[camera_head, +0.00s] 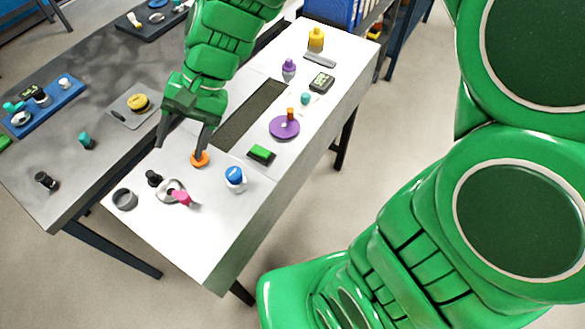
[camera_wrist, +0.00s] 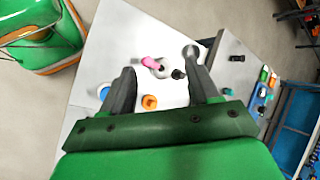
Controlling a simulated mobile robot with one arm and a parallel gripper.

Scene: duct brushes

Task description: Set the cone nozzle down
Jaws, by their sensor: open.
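A small orange piece (camera_head: 200,161), perhaps the cone nozzle, rests on the white table (camera_head: 225,230); I cannot make out its shape well. In the wrist view the orange piece (camera_wrist: 150,102) shows between my fingers, nearer the left one. My gripper (camera_head: 181,149) is open above the table, its fingers wide apart. The wrist view shows nothing held in my gripper (camera_wrist: 160,62).
A pink-handled piece on a metal disc (camera_head: 170,192), a black knob (camera_head: 153,178) and a dark ring (camera_head: 125,199) stand at left. A blue-topped white jar (camera_head: 235,180) and a green block (camera_head: 261,154) are right. The table's front corner is clear.

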